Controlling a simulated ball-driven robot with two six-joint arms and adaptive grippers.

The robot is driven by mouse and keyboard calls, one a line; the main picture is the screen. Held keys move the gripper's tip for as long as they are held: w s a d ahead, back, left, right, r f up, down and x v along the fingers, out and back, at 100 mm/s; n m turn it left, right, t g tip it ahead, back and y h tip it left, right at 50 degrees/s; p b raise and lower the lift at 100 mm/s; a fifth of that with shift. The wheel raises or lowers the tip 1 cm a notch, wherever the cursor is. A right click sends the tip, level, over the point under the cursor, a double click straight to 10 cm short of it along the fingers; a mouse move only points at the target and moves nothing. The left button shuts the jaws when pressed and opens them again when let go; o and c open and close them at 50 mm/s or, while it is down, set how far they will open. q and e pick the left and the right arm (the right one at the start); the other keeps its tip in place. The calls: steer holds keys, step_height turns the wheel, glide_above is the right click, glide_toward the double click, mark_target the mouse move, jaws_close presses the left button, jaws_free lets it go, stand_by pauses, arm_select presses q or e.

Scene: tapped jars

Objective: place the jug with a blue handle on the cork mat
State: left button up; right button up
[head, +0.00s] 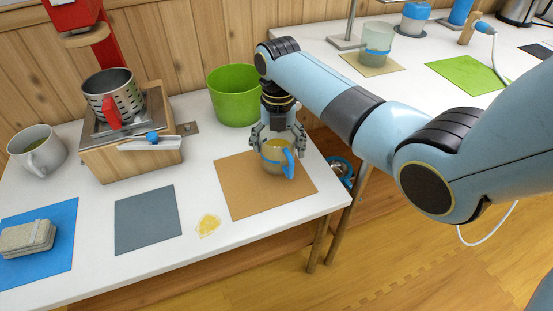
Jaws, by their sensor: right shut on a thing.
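The jug with a blue handle (272,165) is a small clear cup with yellowish contents, its handle on the right side. It is upright over the tan-brown cork mat (243,197), near the mat's back middle. I cannot tell whether its base touches the mat. My right gripper (278,145) reaches down from above and is shut on the jug, with fingers on both sides of its upper part. My left gripper is not in view.
A green bucket (234,96) stands just behind the mat. Left are a grey mat (147,219), a yellow patch (207,225) and a wooden stand (128,158) with a metal cup (112,94). The table's right edge is close. Another blue-banded vessel (378,37) stands on the back table.

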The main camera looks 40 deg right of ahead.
mark_target(278, 157)
step_height(278, 157, down, 4)
steer(key=shift+r+b, duration=0.25)
steer(key=shift+b, duration=0.35)
steer(key=shift+f, duration=0.1)
steer(key=o, duration=1.3)
steer(key=shift+o, duration=0.2)
step_height(278, 157, up, 12)
steer(key=p, duration=0.3)
steer(key=shift+p, duration=0.3)
steer(key=shift+s, duration=0.1)
